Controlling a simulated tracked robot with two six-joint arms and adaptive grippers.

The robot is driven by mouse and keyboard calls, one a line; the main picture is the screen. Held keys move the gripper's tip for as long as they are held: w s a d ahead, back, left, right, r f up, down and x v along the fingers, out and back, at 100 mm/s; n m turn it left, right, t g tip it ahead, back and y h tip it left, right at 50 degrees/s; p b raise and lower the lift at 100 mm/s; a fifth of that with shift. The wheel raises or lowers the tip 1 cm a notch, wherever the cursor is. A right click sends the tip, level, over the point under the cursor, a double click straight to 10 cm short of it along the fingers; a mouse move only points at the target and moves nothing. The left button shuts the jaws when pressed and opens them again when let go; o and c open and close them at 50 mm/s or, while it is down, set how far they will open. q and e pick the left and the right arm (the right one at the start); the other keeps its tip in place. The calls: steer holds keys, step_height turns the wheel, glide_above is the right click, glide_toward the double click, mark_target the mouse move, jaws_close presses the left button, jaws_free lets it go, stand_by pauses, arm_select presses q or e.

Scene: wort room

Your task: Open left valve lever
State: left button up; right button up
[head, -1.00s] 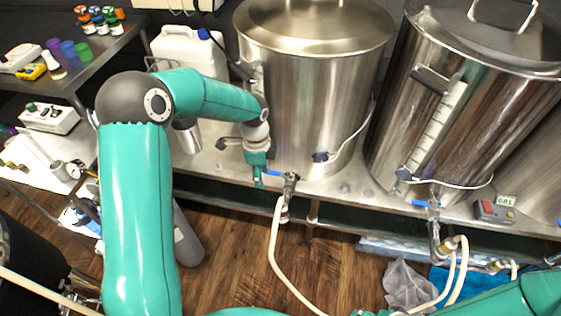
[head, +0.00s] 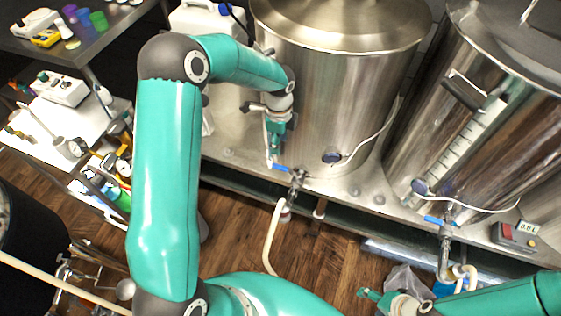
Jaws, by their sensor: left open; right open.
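The left valve (head: 297,180) sits low on the front of the left steel kettle (head: 325,105). Its blue lever (head: 282,168) points left from the valve body. My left gripper (head: 270,158) points down just at the lever's free end and is open. I cannot tell whether its fingers touch the lever. My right gripper (head: 372,298) is open and empty near the bottom edge, low and well away from the left valve.
The right kettle (head: 480,110) has its own valve with a blue lever (head: 437,221). A pale hose (head: 272,240) hangs from the left valve. A small red-buttoned control box (head: 515,236) stands on the bench at right. A side table with instruments (head: 60,100) is at left.

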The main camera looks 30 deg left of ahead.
mark_target(279, 166)
arm_select(q)
step_height(279, 166, down, 12)
steer(key=shift+r+p, duration=0.15)
steer(key=shift+p, duration=0.15)
jaws_close()
stand_by(0.4)
